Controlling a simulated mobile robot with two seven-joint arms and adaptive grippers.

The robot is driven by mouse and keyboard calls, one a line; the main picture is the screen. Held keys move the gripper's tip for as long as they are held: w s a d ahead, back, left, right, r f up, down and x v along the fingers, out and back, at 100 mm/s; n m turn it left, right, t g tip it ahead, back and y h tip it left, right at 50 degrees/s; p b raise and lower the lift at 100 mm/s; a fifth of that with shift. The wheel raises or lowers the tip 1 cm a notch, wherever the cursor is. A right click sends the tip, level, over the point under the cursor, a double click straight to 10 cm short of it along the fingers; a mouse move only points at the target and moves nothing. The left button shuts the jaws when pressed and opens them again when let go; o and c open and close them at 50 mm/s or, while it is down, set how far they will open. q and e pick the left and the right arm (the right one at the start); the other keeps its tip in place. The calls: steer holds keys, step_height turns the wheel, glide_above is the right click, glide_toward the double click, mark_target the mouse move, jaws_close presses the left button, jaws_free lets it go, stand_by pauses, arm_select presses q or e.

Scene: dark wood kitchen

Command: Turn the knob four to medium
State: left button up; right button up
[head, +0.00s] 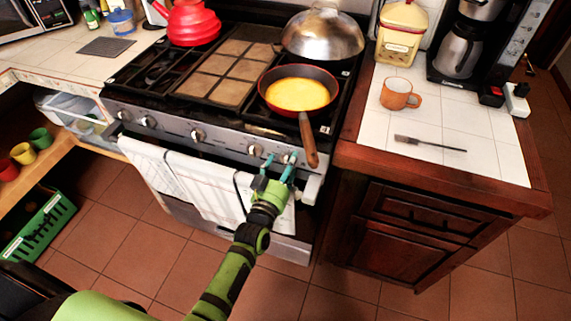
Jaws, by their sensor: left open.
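The stove's front panel (225,143) carries a row of silver knobs. One knob (255,150) shows just left of my left gripper (281,160). Another knob (287,158) is at the gripper's fingertips, partly hidden by them. More knobs sit farther left, including a knob (197,135) near the panel's middle and a knob (148,122) toward its left end. Knob numbers and settings are too small to read. My left gripper has its teal fingers apart at the right part of the panel; I cannot tell whether they touch the knob. My right gripper is not in view.
A frying pan (298,94) with yellow food stands on the stove; its wooden handle (308,140) sticks out over the front edge, close right of my gripper. White towels (190,184) hang below the panel. A red kettle (190,22) stands at the back left.

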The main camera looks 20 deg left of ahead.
arm_select(q)
steer(key=shift+c, duration=0.4)
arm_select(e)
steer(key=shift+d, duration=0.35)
arm_select(q)
steer(key=c, duration=1.1)
steer(key=shift+o, duration=0.2)
steer(key=shift+n, duration=0.3)
steer(key=n, duration=0.3)
steer(key=shift+r+n+p, duration=0.1)
steer(key=shift+n+p, duration=0.2)
steer(key=n, duration=0.9)
steer(key=shift+b, duration=0.3)
steer(key=shift+w+a+n+b, duration=0.1)
steer(key=shift+n+b, duration=0.3)
steer(key=shift+n, duration=1.9)
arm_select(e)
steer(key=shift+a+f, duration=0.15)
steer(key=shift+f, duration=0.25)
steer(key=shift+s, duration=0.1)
